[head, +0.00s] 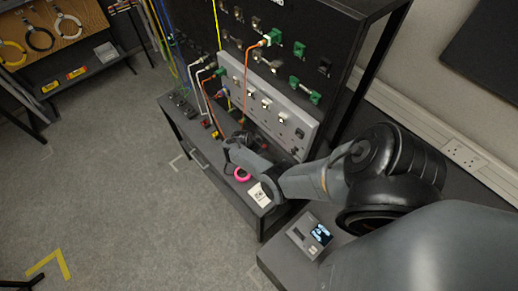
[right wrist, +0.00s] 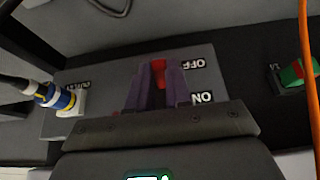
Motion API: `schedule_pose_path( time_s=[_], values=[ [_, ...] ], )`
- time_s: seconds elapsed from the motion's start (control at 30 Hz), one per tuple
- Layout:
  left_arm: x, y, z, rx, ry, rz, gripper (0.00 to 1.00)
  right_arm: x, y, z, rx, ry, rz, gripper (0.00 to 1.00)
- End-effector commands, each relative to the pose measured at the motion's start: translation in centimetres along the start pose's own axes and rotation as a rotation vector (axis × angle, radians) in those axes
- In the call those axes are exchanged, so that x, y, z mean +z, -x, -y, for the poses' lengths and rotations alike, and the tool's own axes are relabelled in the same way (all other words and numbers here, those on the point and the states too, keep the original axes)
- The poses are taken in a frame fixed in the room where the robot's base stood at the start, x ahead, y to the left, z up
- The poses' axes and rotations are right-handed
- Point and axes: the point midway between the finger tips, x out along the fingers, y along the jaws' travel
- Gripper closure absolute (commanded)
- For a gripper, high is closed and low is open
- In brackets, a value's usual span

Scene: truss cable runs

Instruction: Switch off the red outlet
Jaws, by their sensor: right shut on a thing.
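My right gripper (head: 236,138) reaches down to the lower ledge of the dark rack. In the right wrist view its two purple fingers (right wrist: 160,80) are shut on a red switch lever (right wrist: 158,67). The lever sits on a grey outlet plate (right wrist: 110,78) marked OFF at the upper side and ON at the lower side. The fingers hide much of the lever, and its exact setting is hard to tell. A blue, yellow and white plug (right wrist: 58,97) sits in a socket at the plate's left. My left gripper is not in view.
A grey panel (head: 290,118) with switches and green connectors stands behind the gripper. An orange cable (right wrist: 307,60) runs close by on the right. A pink ring (head: 242,174) and a white label card (head: 259,195) lie on the ledge. A small device with a screen (head: 310,235) is nearby.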

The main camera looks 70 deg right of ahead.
Motion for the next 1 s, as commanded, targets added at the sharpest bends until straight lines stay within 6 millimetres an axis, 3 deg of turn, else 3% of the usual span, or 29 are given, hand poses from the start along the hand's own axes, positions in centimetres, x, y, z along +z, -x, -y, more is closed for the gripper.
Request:
schedule_pose_path(
  time_s=[0.03, 0.1, 0.4, 0.87, 0.9, 1.0],
  values=[
    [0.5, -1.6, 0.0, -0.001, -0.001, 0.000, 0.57, 0.8, -0.9, 0.1, -0.001, 0.003, -0.049, 1.00],
    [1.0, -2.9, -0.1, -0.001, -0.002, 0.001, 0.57, 1.1, -1.3, 0.1, -0.002, 0.002, -0.122, 1.00],
    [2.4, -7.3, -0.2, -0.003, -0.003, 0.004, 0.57, 1.5, -2.0, 0.1, -0.002, -0.001, -0.343, 1.00],
    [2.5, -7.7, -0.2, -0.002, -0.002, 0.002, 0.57, 1.3, -1.6, 0.0, 0.000, 0.002, -0.395, 1.00],
    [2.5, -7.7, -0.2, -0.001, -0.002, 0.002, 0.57, 1.3, -1.6, 0.0, 0.000, 0.002, -0.395, 0.79],
    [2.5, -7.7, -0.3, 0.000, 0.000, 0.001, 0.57, 1.2, -1.6, 0.0, 0.000, 0.001, -0.395, 0.64]
  ],
)
